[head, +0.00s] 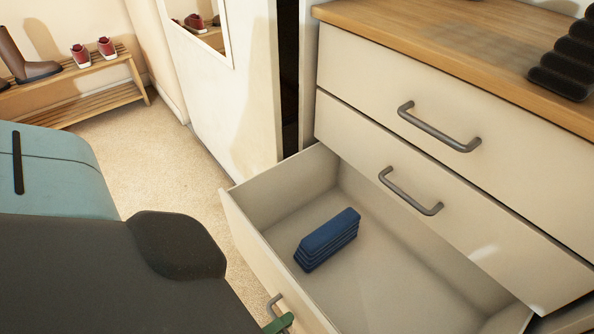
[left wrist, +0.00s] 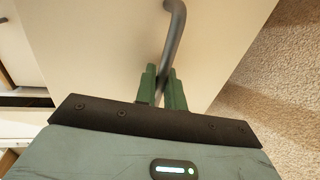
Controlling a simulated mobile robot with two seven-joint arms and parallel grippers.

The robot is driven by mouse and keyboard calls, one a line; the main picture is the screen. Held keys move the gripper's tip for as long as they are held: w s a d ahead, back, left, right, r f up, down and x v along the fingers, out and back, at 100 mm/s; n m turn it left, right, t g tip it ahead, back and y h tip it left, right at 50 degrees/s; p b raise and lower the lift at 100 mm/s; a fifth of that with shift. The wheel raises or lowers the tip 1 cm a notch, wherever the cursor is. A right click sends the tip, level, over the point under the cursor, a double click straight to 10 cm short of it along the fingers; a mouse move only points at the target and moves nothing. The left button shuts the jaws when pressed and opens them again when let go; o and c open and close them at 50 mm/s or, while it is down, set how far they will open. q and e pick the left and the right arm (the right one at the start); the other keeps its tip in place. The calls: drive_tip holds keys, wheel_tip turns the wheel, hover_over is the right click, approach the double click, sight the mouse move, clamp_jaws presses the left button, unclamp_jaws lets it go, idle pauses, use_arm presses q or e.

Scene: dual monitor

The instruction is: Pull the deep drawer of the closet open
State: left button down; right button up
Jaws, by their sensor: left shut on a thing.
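The deep drawer (head: 265,266) is the lowest one in the head view and stands well out from the closet, with its inside exposed. Its grey bar handle (head: 273,303) shows at the bottom edge, on the drawer's front. My left gripper (head: 280,323) is at this handle, and only a green finger part shows there. In the left wrist view, the green fingers of my left gripper (left wrist: 162,92) are shut on the handle (left wrist: 174,42), one on each side of the bar. My right gripper is not in view.
A blue folded stack (head: 328,240) lies in the open drawer. Two shut drawers with handles (head: 438,127) (head: 410,191) are above it, under a wooden top (head: 450,35). Carpet (head: 150,155) is free to the left. A shoe rack (head: 95,94) stands at the far left.

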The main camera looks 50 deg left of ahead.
use_arm(q)
drive_tip(key=shift+s+a, duration=0.1)
drive_tip(key=shift+s, duration=0.4)
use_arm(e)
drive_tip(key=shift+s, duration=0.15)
use_arm(q)
drive_tip(key=c, duration=1.7)
unclamp_jaws()
drive_tip(key=shift+o, duration=0.3)
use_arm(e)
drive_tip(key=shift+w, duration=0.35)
use_arm(q)
drive_tip(key=shift+s, duration=0.2)
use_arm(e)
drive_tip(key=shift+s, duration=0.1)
